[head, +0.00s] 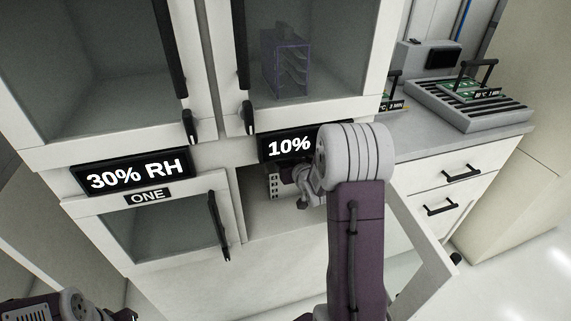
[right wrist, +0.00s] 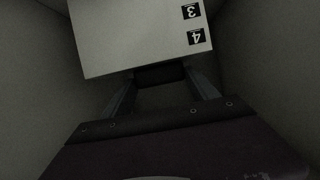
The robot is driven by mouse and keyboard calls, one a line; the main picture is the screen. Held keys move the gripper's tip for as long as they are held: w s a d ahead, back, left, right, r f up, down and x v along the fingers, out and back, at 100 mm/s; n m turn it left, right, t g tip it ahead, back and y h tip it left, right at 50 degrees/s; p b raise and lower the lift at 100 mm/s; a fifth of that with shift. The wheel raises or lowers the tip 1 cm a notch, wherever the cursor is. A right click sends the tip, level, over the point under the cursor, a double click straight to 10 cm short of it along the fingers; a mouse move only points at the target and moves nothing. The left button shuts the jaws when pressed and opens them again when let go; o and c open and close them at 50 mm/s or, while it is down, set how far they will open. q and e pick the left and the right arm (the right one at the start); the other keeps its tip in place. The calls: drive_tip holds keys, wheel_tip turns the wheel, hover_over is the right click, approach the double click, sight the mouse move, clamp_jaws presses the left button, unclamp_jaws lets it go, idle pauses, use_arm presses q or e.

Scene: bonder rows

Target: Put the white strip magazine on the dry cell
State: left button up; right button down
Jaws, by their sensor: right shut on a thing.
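The white strip magazine (head: 275,184) is inside the lower right cell, under the 10% display (head: 290,146). In the right wrist view the magazine (right wrist: 140,40) shows a pale face with upside-down labels 3 and 4. My right gripper (right wrist: 160,88) is shut on it. In the head view the right gripper (head: 300,182) reaches into this cell, partly hidden by my arm. The cell's door (head: 428,255) stands open to the right. I cannot tell whether the magazine touches the cell floor (head: 262,215). My left gripper is out of view; only part of that arm shows bottom left.
The cell labelled ONE (head: 165,225), under the 30% RH display (head: 131,174), is closed. A purple magazine (head: 286,62) stands behind glass in the upper right cell. A counter (head: 425,135) at right holds a slotted grey unit (head: 470,108) with green boards.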

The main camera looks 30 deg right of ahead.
drive_tip(key=shift+s+a+r, duration=0.1)
drive_tip(key=shift+s+r, duration=0.1)
drive_tip(key=shift+s, duration=0.3)
drive_tip(key=shift+f, duration=0.2)
drive_tip(key=shift+c, duration=1.1)
unclamp_jaws()
drive_tip(key=shift+w, duration=0.15)
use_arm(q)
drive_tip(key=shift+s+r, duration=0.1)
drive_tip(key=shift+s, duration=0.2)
use_arm(e)
drive_tip(key=shift+r, duration=0.3)
use_arm(q)
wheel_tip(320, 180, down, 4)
drive_tip(key=b, duration=0.4)
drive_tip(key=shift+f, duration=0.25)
use_arm(e)
drive_tip(key=v, duration=1.2)
